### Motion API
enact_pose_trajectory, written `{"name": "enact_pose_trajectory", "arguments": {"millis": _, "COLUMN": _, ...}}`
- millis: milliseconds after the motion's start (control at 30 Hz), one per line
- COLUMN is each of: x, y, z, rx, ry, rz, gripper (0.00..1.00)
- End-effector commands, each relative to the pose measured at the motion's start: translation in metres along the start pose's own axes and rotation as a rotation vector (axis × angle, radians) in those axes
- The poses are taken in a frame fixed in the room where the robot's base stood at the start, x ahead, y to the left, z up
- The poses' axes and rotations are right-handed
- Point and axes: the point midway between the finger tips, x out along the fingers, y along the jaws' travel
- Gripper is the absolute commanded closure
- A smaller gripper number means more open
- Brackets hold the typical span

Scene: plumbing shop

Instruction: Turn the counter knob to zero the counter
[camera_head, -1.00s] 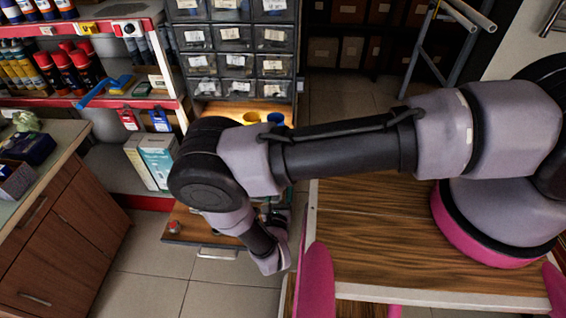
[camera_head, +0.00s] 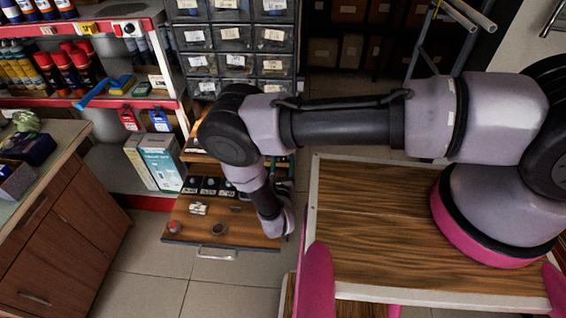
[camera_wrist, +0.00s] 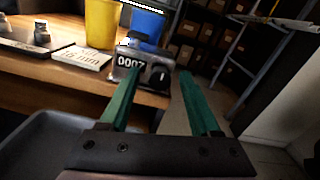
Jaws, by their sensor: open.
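I cannot tell whether a finger touches the counter. In the head view my arm hides the counter and the fingers.
A yellow cup (camera_wrist: 101,22) and a blue cup (camera_wrist: 146,22) stand behind the counter. A white label card (camera_wrist: 82,57) lies left of it. In the head view, a wooden drawer (camera_head: 245,229) holds small parts below a cabinet of bins (camera_head: 234,38). A wooden cabinet (camera_head: 65,225) stands at left.

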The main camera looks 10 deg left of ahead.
Motion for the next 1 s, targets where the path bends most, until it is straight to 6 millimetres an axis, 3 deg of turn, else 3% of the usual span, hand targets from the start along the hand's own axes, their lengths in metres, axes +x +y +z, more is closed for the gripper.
{"name": "enact_pose_trajectory", "arguments": {"millis": 133, "x": -0.0002, "y": 0.0, "z": 0.0, "rx": 0.0, "ry": 0.0, "rz": 0.0, "gripper": 0.4}}
{"name": "enact_pose_trajectory", "arguments": {"millis": 300, "x": -0.0003, "y": -0.0001, "z": 0.0, "rx": 0.0, "ry": 0.0, "rz": 0.0, "gripper": 1.0}}
{"name": "enact_pose_trajectory", "arguments": {"millis": 667, "x": -0.0007, "y": 0.0001, "z": 0.0, "rx": 0.039, "ry": 0.0, "rz": 0.0, "gripper": 1.0}}
{"name": "enact_pose_trajectory", "arguments": {"millis": 1000, "x": -0.0012, "y": -0.0001, "z": -0.0001, "rx": 0.261, "ry": 0.0, "rz": 0.001, "gripper": 1.0}}
